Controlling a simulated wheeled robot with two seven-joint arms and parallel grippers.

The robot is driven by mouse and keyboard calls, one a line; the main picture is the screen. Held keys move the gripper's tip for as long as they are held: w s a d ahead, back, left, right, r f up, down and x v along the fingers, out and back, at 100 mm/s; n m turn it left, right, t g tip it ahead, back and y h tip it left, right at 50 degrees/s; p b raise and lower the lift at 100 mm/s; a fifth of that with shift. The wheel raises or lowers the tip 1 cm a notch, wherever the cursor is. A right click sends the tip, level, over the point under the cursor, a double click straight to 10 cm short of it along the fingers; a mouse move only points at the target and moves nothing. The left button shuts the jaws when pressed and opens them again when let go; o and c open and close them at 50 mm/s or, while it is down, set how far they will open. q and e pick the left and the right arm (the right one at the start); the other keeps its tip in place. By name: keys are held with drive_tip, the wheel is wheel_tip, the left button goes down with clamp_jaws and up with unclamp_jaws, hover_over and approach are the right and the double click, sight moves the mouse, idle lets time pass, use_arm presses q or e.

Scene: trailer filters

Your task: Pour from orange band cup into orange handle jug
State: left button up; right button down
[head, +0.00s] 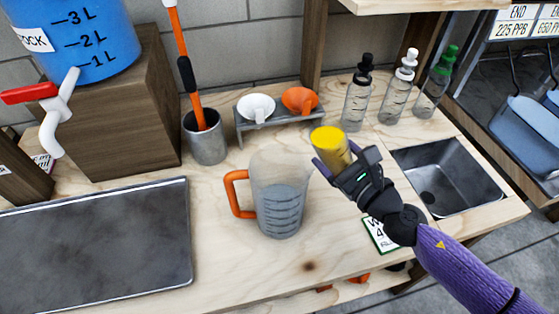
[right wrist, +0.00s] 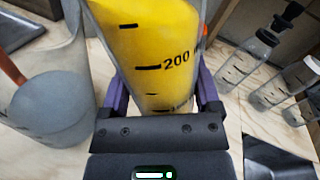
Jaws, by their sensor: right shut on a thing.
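The orange handle jug (head: 278,190) stands upright on the wooden bench, its handle to the left. It holds a greyish, clear-looking content. Part of it shows at the left of the right wrist view (right wrist: 55,105). My right gripper (head: 345,168) is shut on a clear cup (head: 330,146) filled with yellow. It is held up, to the right of the jug and apart from it. The cup shows a 200 mark in the right wrist view (right wrist: 140,50). Its orange band is not clearly visible. My left gripper is out of view.
A blue tank (head: 85,40) with a red-handled tap stands on a wooden block at left. A dark tray (head: 100,245) lies in front. Funnels in a rack (head: 275,120), a metal holder (head: 206,140) and bottles (head: 358,100) line the back. A sink (head: 440,175) is at right.

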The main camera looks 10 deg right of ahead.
sight(346, 138)
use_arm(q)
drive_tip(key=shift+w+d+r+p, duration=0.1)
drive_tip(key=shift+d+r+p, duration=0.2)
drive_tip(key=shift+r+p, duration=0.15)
use_arm(e)
drive_tip(key=shift+r+n, duration=0.3)
drive_tip(key=shift+r, duration=0.1)
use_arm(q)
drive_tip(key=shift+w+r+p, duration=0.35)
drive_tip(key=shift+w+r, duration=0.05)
use_arm(e)
drive_tip(key=shift+a+r, duration=0.15)
drive_tip(key=shift+r, duration=0.15)
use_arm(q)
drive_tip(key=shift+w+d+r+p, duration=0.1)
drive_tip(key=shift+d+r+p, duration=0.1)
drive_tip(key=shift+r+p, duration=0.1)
use_arm(e)
drive_tip(key=shift+s+r+n, duration=0.1)
drive_tip(key=shift+r+n, duration=0.2)
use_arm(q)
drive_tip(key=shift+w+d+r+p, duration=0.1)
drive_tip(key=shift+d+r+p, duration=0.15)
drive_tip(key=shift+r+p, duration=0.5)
use_arm(e)
drive_tip(key=shift+a+r+n, duration=0.2)
drive_tip(key=shift+r+n, duration=0.2)
drive_tip(key=shift+r, duration=0.1)
